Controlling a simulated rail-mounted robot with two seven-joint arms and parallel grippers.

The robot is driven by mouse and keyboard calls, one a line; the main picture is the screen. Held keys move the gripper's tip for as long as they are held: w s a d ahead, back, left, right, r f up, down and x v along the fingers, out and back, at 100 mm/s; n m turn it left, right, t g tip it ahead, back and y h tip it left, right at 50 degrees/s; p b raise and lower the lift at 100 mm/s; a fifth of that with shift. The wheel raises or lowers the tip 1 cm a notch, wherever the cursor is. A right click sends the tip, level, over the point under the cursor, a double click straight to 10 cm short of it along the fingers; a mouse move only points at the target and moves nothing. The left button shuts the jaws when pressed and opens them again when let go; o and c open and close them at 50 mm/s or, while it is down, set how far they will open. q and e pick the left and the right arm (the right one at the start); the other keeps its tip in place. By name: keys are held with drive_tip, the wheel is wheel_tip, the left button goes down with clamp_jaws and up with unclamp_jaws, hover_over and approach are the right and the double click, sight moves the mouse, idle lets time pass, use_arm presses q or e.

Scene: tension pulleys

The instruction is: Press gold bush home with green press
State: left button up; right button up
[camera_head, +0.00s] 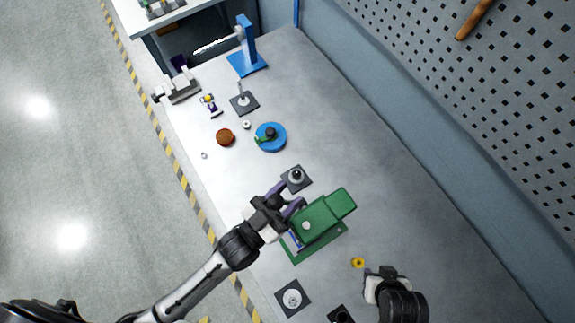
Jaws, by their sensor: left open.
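The green press (318,216) stands on its green base in the lower middle of the head view. A small gold ring (358,262), which looks like the gold bush, lies on the bench to the lower right of the press. My left gripper (294,193) is open, its two purple fingers apart, just left of the press head. It partly hides the press's left side. No held object can be made out between the fingers. My right arm (401,304) shows at the bottom right, but its fingers cannot be seen.
A dark square plate with a round post (296,176) sits just beyond my left gripper. Another square plate (292,298) lies near the front. A blue round stand (277,144), a brown disc (225,137) and a blue press (247,60) stand farther back. The bench's right side is clear.

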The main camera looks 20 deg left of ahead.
use_arm(q)
drive_tip(key=shift+w+d, duration=0.1)
drive_tip(key=shift+w, duration=0.05)
drive_tip(key=shift+c, duration=0.2)
clamp_jaws()
idle(0.4)
